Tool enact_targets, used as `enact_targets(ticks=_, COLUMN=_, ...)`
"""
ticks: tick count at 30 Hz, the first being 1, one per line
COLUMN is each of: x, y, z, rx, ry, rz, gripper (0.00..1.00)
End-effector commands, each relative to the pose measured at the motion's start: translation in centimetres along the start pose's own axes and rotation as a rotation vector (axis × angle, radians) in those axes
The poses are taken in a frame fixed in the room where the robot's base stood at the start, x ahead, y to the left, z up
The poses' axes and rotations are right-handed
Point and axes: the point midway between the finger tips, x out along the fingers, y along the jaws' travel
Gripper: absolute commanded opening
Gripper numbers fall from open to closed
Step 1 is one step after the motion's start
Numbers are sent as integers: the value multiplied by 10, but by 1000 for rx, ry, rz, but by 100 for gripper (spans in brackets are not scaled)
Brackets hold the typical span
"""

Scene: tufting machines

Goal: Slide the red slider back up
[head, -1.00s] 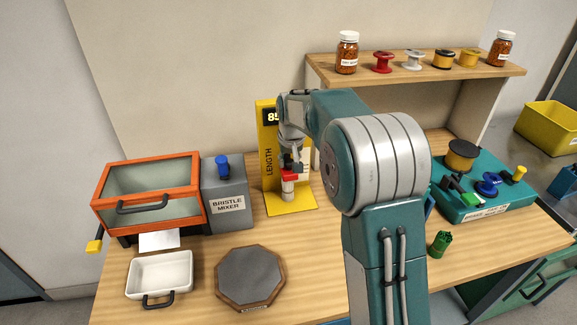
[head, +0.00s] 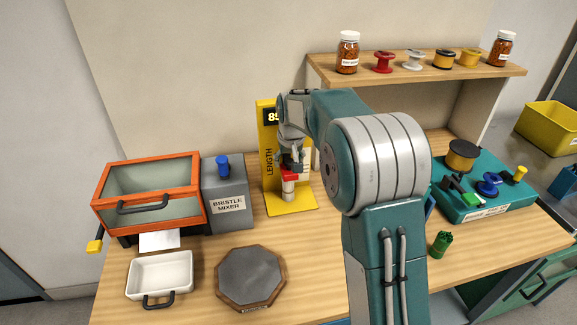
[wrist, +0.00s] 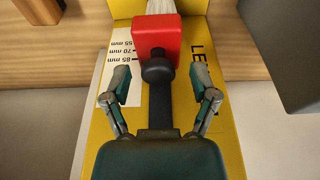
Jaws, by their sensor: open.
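The red slider (wrist: 156,36) sits on the yellow length gauge (wrist: 197,25), with a dark knob (wrist: 157,70) facing me in the wrist view. In the head view the red slider (head: 289,174) is low on the gauge, just above a pale bristle bundle (head: 288,190). My gripper (wrist: 166,84) is open, its two fingers on either side of the knob and apart from it. In the head view my gripper (head: 290,163) is at the slider and partly covers it. A scale marked 55, 70 and 85 mm (wrist: 119,55) is beside the slider.
A grey bristle mixer (head: 226,203) with a blue knob and an orange-framed box (head: 148,190) stand left of the gauge. A white tray (head: 160,274) and an octagonal pad (head: 250,276) lie in front. A spool shelf (head: 415,68) is behind right.

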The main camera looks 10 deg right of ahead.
Motion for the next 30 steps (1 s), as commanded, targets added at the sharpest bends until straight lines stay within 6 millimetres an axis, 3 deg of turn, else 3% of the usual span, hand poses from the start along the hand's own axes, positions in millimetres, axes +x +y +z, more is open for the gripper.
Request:
enact_targets(ticks=11, x=-2, y=0, z=0, rx=0, ry=1, rz=0, gripper=76)
enact_targets(ticks=30, x=-43, y=0, z=-11, rx=0, ry=2, rz=0, gripper=76)
